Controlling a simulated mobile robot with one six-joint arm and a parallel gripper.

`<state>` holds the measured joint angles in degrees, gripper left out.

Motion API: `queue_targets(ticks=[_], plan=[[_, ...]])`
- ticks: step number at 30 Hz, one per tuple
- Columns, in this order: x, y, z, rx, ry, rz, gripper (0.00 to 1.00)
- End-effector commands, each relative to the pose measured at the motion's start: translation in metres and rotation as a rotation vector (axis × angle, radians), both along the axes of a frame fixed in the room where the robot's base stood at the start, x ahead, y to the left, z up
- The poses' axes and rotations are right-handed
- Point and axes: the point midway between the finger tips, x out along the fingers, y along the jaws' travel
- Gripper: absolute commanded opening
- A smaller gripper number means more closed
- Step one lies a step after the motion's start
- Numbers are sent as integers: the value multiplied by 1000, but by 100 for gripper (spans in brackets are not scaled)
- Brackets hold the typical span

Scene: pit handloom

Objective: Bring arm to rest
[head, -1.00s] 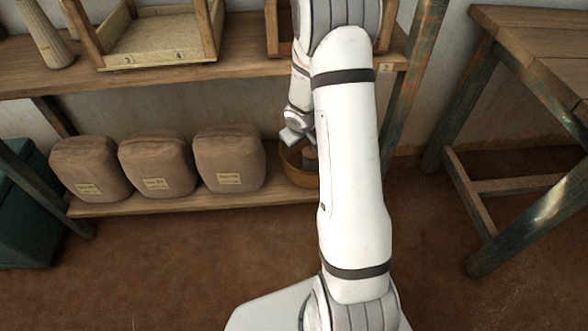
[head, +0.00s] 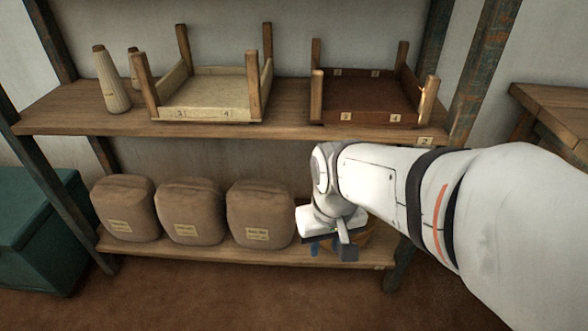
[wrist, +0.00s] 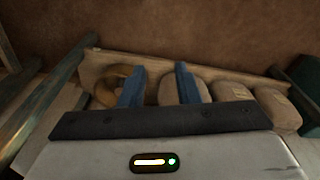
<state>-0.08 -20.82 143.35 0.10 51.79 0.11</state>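My gripper (head: 331,246) hangs in front of the lower shelf, to the right of the brown sacks, with its fingers pointing down. In the wrist view the two blue fingers (wrist: 157,80) stand apart with nothing held between them. My white arm reaches in from the right edge of the head view. A round tan basket (head: 363,240) on the lower shelf is mostly hidden behind my gripper. In the wrist view the basket (wrist: 105,88) shows beyond the left finger.
Three brown sacks (head: 190,212) stand on the lower shelf (head: 230,262). The upper shelf (head: 270,129) holds a pale tray (head: 205,95), a dark tray (head: 366,97) and yarn cones (head: 112,82). A green chest (head: 35,225) is at left, a wooden table (head: 555,115) at right.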

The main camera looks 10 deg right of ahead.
Motion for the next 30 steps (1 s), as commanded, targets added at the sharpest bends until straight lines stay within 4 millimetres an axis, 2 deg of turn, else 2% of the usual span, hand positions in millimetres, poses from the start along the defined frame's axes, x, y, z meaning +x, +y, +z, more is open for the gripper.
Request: queue_targets(ticks=[7,11,30], plan=[[1,0,2,-1,-1,0,29],[0,-1,24,-1,-6,-2,29],[-6,-3,243,1,-69,-25,29]])
